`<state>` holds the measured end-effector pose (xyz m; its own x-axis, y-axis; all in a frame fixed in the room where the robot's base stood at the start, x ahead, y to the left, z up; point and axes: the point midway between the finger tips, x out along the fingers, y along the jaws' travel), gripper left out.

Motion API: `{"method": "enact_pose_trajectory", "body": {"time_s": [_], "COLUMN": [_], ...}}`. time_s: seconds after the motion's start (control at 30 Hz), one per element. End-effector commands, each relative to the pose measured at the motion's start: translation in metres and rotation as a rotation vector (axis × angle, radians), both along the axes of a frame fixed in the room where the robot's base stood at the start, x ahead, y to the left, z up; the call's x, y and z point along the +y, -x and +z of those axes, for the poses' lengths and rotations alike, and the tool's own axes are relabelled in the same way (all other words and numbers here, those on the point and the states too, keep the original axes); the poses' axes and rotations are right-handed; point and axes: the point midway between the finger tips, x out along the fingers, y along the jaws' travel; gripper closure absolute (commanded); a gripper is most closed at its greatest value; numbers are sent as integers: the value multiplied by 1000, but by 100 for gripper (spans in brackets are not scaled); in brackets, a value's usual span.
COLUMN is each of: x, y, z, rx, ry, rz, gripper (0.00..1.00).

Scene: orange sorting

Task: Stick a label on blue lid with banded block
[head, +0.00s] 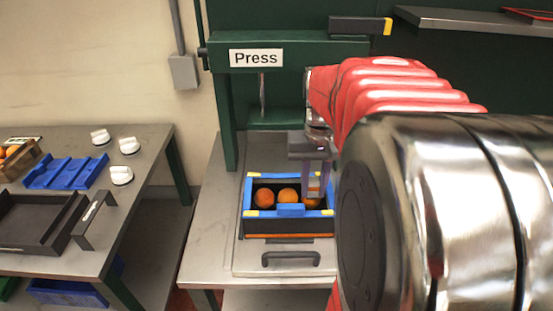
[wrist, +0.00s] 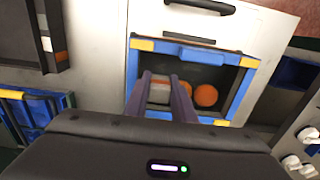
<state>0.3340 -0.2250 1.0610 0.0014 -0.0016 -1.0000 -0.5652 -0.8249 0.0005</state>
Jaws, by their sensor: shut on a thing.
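The blue lid (head: 291,211) is a blue frame with yellow corners on a dark crate under the press. It also shows in the wrist view (wrist: 200,54). Several oranges (head: 264,198) show inside the frame. My gripper (head: 314,192) points down over the crate's right part in the head view. Its fingers are shut on the banded block (wrist: 159,92), pale grey with an orange-brown band. The block hangs over the opening near one blue side; I cannot tell whether it touches anything. Part of the crate's right side is hidden by my arm in the head view.
The green press (head: 240,95) stands around and behind the crate. A handled plate (head: 291,259) lies under the crate. The left table holds a black tray (head: 37,247), a blue ribbed piece (head: 60,172) and white knobbed objects (head: 121,175). A gap separates the tables.

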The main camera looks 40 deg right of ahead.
Motion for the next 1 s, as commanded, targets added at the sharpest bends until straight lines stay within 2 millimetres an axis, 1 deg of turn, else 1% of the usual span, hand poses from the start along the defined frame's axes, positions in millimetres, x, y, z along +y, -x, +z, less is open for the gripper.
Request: {"method": "enact_pose_trajectory", "body": {"time_s": [0.03, 0.13, 1.0], "x": [1, 0, 0], "y": [1, 1, 0], "z": [-1, 3, 54], "rx": [5, 4, 1], "ry": [-3, -3, -1], "rz": [0, 0, 0], "gripper": [99, 99, 99]}}
